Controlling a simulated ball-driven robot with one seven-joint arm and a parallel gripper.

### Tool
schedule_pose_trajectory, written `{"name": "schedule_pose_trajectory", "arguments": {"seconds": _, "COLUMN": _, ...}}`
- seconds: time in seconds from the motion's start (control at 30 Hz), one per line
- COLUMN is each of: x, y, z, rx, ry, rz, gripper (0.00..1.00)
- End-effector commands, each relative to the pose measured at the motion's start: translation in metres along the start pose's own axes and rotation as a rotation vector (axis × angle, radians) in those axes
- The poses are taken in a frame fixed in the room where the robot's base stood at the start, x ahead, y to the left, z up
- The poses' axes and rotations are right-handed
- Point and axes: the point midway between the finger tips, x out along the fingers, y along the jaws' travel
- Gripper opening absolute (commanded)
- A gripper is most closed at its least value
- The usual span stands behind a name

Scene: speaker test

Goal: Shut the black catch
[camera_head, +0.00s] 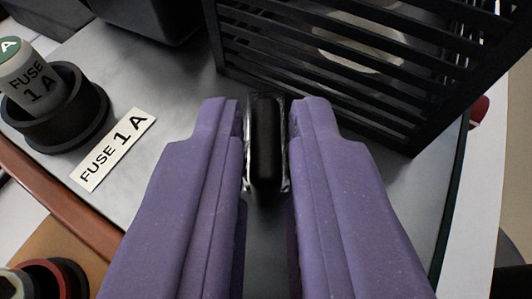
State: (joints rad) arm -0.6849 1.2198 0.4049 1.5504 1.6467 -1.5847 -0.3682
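The black catch (265,145) is a small upright black bar with a shiny metal edge around its lower part. It stands in the middle of the view, in front of the black slatted cage. My gripper (266,120) has two purple fingers, one on each side of the catch. The fingers are apart, with a narrow gap visible on both sides of the black bar. The fingers hide much of the surface around the catch.
A black slatted cage (330,75) fills the upper right, with a pale round thing (360,42) behind its bars. At left, a fuse marked 1 A (28,78) stands in a black round holder (62,125). A "FUSE 1 A" label (114,149) lies on the grey metal plate (165,75).

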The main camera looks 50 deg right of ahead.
Motion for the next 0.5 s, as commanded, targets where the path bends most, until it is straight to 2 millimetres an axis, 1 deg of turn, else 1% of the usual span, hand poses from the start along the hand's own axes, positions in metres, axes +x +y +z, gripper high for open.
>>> {"name": "schedule_pose_trajectory", "arguments": {"seconds": 0.03, "x": 0.000, "y": 0.000, "z": 0.000, "rx": -0.001, "ry": 0.000, "rz": 0.000, "gripper": 0.29}}
{"name": "schedule_pose_trajectory", "arguments": {"seconds": 0.07, "x": 0.000, "y": 0.000, "z": 0.000, "rx": -0.001, "ry": 0.000, "rz": 0.000, "gripper": 0.36}}
{"name": "schedule_pose_trajectory", "arguments": {"seconds": 0.37, "x": -0.001, "y": 0.000, "z": -0.001, "rx": 0.000, "ry": 0.001, "rz": 0.000, "gripper": 0.36}}
{"name": "schedule_pose_trajectory", "arguments": {"seconds": 0.43, "x": -0.007, "y": 0.000, "z": -0.001, "rx": 0.000, "ry": 0.001, "rz": -0.002, "gripper": 0.36}}
{"name": "schedule_pose_trajectory", "arguments": {"seconds": 0.5, "x": -0.018, "y": -0.001, "z": -0.002, "rx": 0.000, "ry": 0.001, "rz": -0.004, "gripper": 0.36}}
